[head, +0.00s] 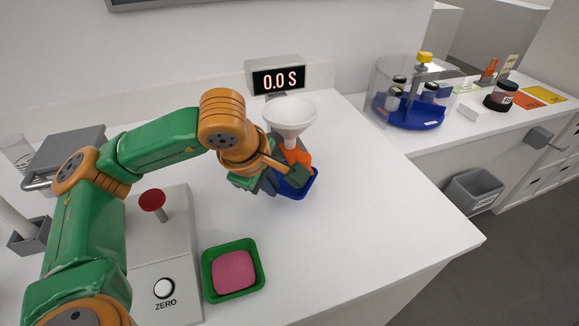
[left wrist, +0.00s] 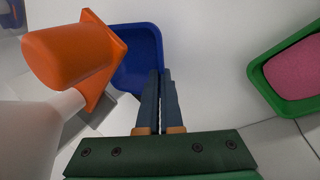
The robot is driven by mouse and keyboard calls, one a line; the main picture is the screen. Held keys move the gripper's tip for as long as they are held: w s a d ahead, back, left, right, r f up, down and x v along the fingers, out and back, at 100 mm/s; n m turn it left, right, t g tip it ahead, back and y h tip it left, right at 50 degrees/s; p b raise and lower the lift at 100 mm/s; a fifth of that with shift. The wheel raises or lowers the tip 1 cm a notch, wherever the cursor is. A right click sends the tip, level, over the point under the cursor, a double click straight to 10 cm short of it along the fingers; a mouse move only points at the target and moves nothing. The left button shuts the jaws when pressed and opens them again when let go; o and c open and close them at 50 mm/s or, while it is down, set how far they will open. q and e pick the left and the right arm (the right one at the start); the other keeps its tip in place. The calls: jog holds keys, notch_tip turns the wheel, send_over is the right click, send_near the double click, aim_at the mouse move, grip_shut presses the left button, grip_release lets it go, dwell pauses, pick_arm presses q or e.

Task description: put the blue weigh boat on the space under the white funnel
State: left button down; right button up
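The blue weigh boat (head: 302,186) is on the counter side of the white funnel (head: 290,114), just below the orange piece (head: 297,156) under it. My left gripper (head: 290,175) is at the boat's near edge. In the left wrist view the boat (left wrist: 140,55) is at the fingertips, and the two fingers (left wrist: 160,90) are close together on its rim. The orange piece (left wrist: 70,55) covers part of the boat's left side there. The space under the funnel is largely hidden by my gripper and the boat. I cannot tell whether the boat touches the surface. My right gripper is out of view.
A green tray (head: 207,278) with pink content stands at the front. Left of it is a balance with a red knob (head: 152,200) and a ZERO button. A display (head: 277,76) reads 0.0 S behind the funnel. The white counter (head: 400,215) is clear to the right.

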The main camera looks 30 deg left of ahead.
aim_at(277, 203)
pick_arm(q)
jog(key=shift+w+f, duration=0.2)
jog(key=shift+w, duration=0.45)
jog(key=f+b, duration=0.2)
jog(key=f, duration=0.1)
jog(key=shift+s+b, duration=0.3)
jog(key=shift+s, duration=0.3)
jog(key=shift+s+r, duration=0.15)
jog(key=shift+w+f, duration=0.25)
jog(key=c, duration=1.1)
grip_release()
jog(key=shift+r, duration=0.1)
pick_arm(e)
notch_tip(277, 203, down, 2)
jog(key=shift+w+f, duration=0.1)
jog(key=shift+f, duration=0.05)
